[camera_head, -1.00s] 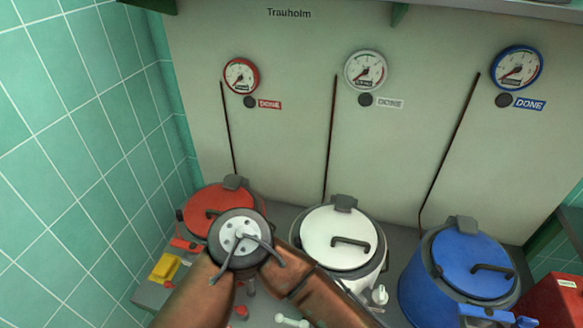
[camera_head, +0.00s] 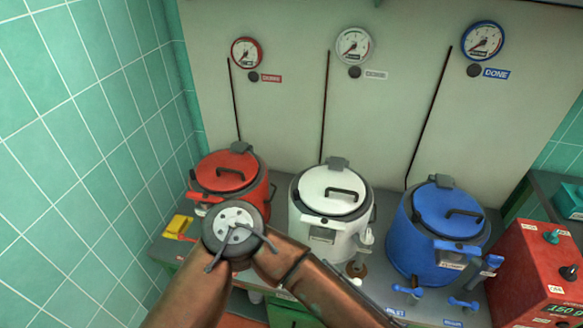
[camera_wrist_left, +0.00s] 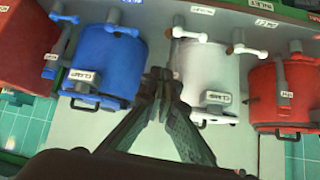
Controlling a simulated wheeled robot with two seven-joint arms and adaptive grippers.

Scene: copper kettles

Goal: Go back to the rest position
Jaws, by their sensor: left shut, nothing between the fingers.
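My left gripper (camera_wrist_left: 159,78) shows in the left wrist view, with its fingers together and empty. It is in front of the gap between the blue kettle (camera_wrist_left: 108,64) and the white kettle (camera_wrist_left: 208,75), apart from both as far as I can tell. In the head view, my copper left arm crosses the lower middle, and its gripper cannot be made out there. The right gripper is in neither view.
In the head view, a red kettle (camera_head: 229,178), the white kettle (camera_head: 330,190) and the blue kettle (camera_head: 437,220) stand in a row, lids down. A red box (camera_head: 535,270) is at the right, a yellow block (camera_head: 179,225) at the left. Gauges hang on the back wall.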

